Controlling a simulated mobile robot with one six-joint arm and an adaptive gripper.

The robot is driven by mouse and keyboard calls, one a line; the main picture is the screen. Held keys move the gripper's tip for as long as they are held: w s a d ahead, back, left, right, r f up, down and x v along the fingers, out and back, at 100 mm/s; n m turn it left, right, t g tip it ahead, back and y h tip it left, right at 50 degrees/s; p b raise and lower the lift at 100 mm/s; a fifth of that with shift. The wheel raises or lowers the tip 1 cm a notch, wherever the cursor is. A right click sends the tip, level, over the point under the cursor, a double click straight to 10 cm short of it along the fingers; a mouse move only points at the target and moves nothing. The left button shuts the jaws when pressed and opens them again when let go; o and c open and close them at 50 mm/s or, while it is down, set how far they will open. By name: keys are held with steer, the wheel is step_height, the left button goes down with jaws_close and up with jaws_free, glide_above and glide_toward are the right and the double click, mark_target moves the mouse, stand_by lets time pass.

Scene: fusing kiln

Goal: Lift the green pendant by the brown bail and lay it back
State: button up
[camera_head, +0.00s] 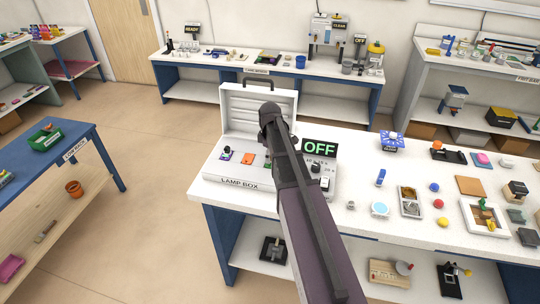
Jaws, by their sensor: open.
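My arm reaches in from the bottom of the head view, over the front table. My gripper (270,114) is at its far end, above the white case labelled LAMP BOX (212,180). The jaws are open, but the fingertips are small and dark, seen from behind. Small coloured pieces lie in the case, among them an orange one (248,160) and a dark-topped one (226,154). My arm covers the right part of the case. I cannot surely pick out the green pendant or its brown bail; they are too small to tell or hidden.
The case's lid (235,108) stands open behind it. An OFF sign (319,148) stands close right of my arm. Right of it, the table holds several small items and a white tray (473,224). A back bench (214,62) and a blue left bench (78,150) flank open floor.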

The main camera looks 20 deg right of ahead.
jaws_close()
steer(key=shift+r+p, duration=1.3)
stand_by(1.5)
steer(key=shift+s+f+b, duration=0.1)
steer(key=shift+f+b, duration=1.15)
steer(key=shift+b, duration=0.05)
stand_by(3.2)
steer(key=shift+c, duration=0.3)
jaws_free()
